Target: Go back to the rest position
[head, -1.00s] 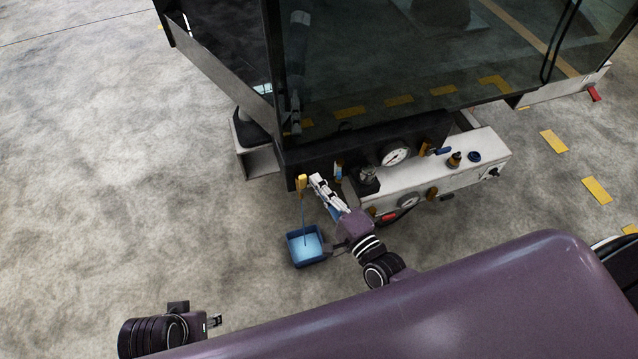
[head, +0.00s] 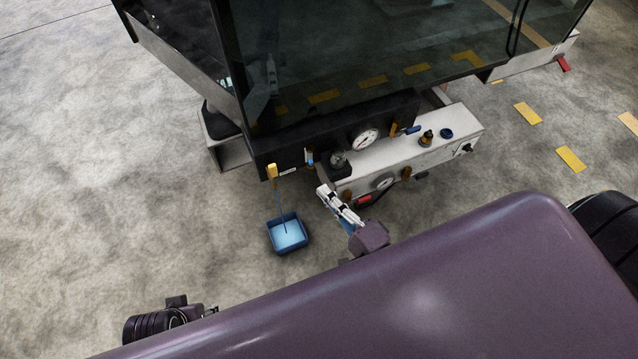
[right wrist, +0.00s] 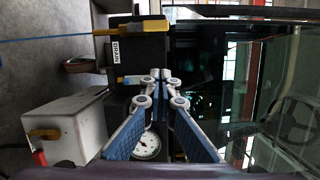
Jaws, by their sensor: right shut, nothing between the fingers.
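My right gripper (head: 323,190) is shut and empty, in front of the trolley's panel, right of and apart from the yellow drain handle (head: 272,171). Its closed fingers also show in the right wrist view (right wrist: 161,75), with the DRAIN label (right wrist: 115,52) and the yellow handle (right wrist: 145,28) beyond them. My left gripper (head: 211,311) shows only in small part at the lower left of the head view, mostly hidden by its own arm; its jaws cannot be made out.
A blue tray (head: 271,237) with light blue liquid stands on the floor; a thin blue stream runs to it from below the handle. The white equipment box (head: 440,135) with gauges and knobs is close to my right gripper. Floor at left is clear.

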